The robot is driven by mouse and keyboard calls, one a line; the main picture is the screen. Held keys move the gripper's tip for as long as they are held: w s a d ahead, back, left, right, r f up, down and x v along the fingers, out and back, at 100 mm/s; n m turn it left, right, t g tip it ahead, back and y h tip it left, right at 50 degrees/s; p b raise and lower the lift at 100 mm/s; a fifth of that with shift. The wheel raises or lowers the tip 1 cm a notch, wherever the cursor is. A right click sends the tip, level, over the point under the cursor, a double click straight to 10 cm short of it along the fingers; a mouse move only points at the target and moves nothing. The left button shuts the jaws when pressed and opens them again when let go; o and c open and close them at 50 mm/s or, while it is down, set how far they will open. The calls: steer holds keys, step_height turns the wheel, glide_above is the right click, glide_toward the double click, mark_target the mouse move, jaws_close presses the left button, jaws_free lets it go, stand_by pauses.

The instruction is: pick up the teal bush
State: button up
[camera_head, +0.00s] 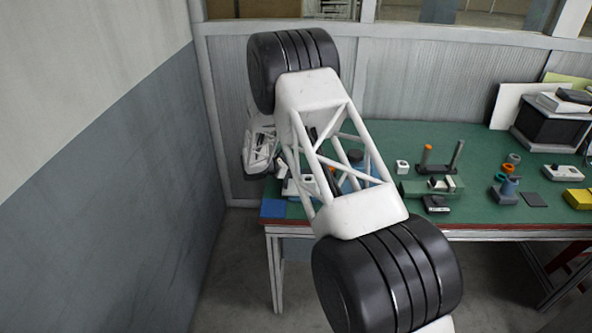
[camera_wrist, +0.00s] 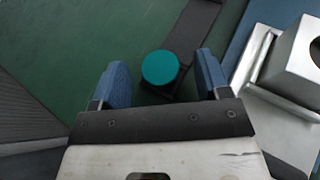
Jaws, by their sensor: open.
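The teal bush (camera_wrist: 160,67) shows in the wrist view as a round teal disc, seen from above. It sits at the end of a dark strip or bar on the green tabletop. My gripper (camera_wrist: 161,60) is open, with one blue fingertip on each side of the bush. A gap shows between the bush and each fingertip. I cannot tell how far the fingertips are above it. In the head view my arm covers the left part of the table, and I cannot make out the bush there.
In the wrist view a silver metal block (camera_wrist: 281,72) stands close to the right finger. A wall (camera_head: 110,180) rises at left.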

steer(key=c, duration=1)
steer(key=shift+r, duration=0.1)
step_height(320, 180, up, 10)
stand_by(0.4)
stand_by(0.5)
steer(key=s+d+r, duration=0.2)
steer(key=s+d, duration=0.3)
steer(key=s, duration=0.6)
steer(key=shift+r, duration=0.2)
